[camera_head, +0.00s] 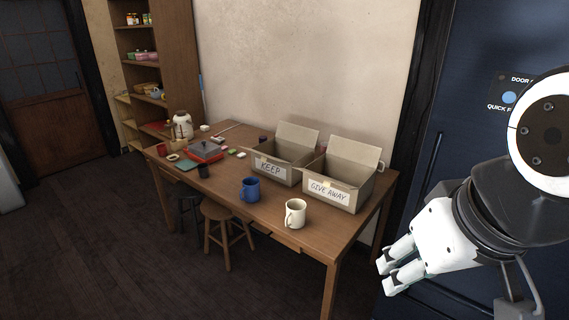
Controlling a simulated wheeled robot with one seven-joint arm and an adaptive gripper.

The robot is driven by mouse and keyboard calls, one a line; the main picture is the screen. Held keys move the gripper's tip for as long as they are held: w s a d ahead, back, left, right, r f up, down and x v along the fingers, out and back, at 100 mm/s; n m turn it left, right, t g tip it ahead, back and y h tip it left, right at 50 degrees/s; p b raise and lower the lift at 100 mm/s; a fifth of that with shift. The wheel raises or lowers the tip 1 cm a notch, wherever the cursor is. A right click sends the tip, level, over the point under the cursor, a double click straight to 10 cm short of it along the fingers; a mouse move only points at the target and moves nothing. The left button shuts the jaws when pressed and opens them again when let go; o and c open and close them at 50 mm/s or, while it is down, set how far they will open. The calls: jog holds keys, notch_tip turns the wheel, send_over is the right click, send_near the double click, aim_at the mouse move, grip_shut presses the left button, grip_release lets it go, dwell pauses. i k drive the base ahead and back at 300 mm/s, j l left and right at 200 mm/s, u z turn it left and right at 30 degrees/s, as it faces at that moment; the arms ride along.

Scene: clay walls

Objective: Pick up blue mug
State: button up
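The blue mug (250,190) stands upright near the front edge of the wooden table (304,239), in front of the box labelled KEEP. My gripper (384,276) is at the lower right, beyond the table's right end and well apart from the mug. Its two white fingers are spread with a gap between them, and nothing shows in the gap.
A cream mug (295,213) stands right of the blue mug. Open boxes labelled KEEP (271,168) and GIVE AWAY (329,191) stand behind. A red item (205,151) and a kettle (182,125) are farther left. Stools (229,236) stand under the table. Floor at left is clear.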

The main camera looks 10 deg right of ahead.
aim_at(251, 190)
jog(key=i+j+z, duration=0.1)
jog(key=j, duration=0.25)
jog(key=i+j+z, duration=0.15)
jog(key=i+j, duration=0.2)
jog(key=i+j+z, duration=0.1)
jog(key=j, duration=0.4)
jog(key=i+j+z, duration=0.1)
jog(key=i+j, duration=0.15)
jog(key=j, duration=0.15)
jog(key=i+j+z, duration=0.1)
jog(key=j, duration=0.35)
jog(key=i+j+z, duration=0.15)
jog(key=j, duration=0.3)
jog(key=i+j+z, duration=0.1)
jog(key=j, duration=0.35)
jog(key=i+j+z, duration=0.1)
jog(key=j, duration=0.4)
